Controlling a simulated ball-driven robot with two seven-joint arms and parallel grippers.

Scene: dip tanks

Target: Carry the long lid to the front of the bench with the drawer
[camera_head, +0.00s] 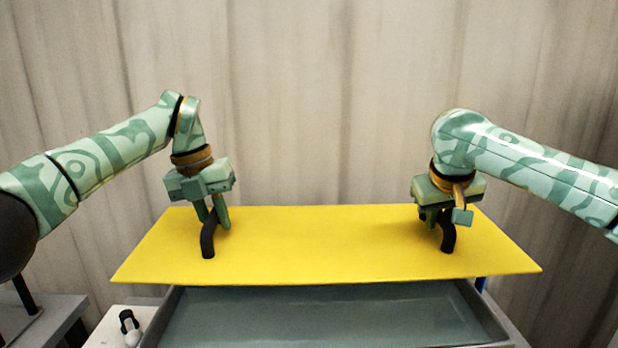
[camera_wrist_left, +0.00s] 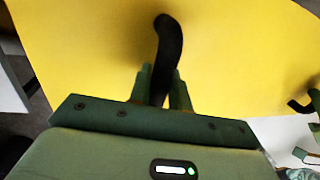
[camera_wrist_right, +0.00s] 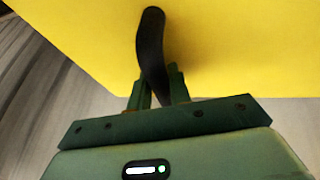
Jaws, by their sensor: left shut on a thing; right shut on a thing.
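The long lid (camera_head: 330,245) is a flat yellow board with a black arched handle near each end. It looks level, above a grey-green open tank or drawer. My left gripper (camera_head: 219,222) is shut on the left black handle (camera_head: 208,240), which also shows between its fingers in the left wrist view (camera_wrist_left: 168,50). My right gripper (camera_head: 434,220) is shut on the right black handle (camera_head: 449,236), seen in the right wrist view too (camera_wrist_right: 150,45). I cannot tell whether the lid touches anything below it.
The grey-green open tank or drawer (camera_head: 320,318) lies below and in front of the lid. At its left is a white surface (camera_head: 110,325) with a small black and white item (camera_head: 129,325). A grey surface (camera_head: 45,320) stands at the far left. A pale curtain (camera_head: 320,90) hangs behind.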

